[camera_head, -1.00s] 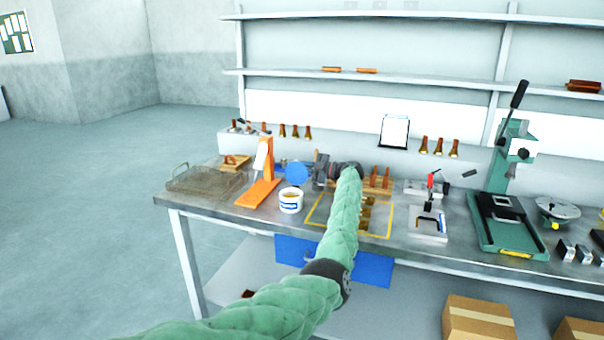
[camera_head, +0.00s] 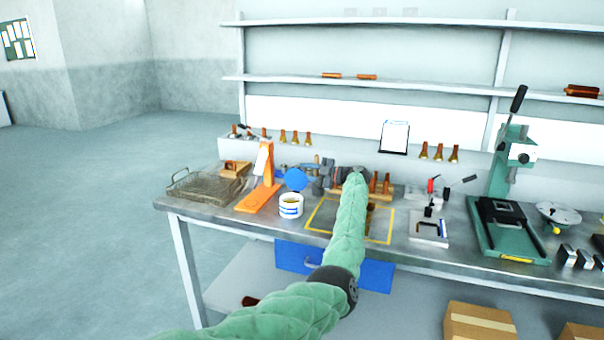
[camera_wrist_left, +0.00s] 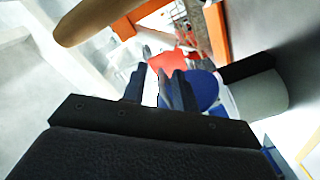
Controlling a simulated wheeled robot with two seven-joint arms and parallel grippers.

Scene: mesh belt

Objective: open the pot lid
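The white pot (camera_head: 290,207) with a blue label stands on the bench left of the yellow-outlined area, with its top uncovered and yellowish contents inside. The round blue lid (camera_head: 297,180) stands tilted up at the pot's back edge; whether it is joined there I cannot tell. My left gripper (camera_head: 318,178) is just right of the lid. In the left wrist view, its two dark fingers (camera_wrist_left: 155,85) are apart with nothing visible between them. The blue lid (camera_wrist_left: 203,88) shows behind and beside the right finger; contact is unclear. My right gripper is out of view.
An orange stand (camera_head: 260,192) is close left of the pot, with a wire basket (camera_head: 195,186) farther left. A wooden rack (camera_head: 380,186) is behind my left arm. A green press (camera_head: 508,205) stands at right. The floor at left is clear.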

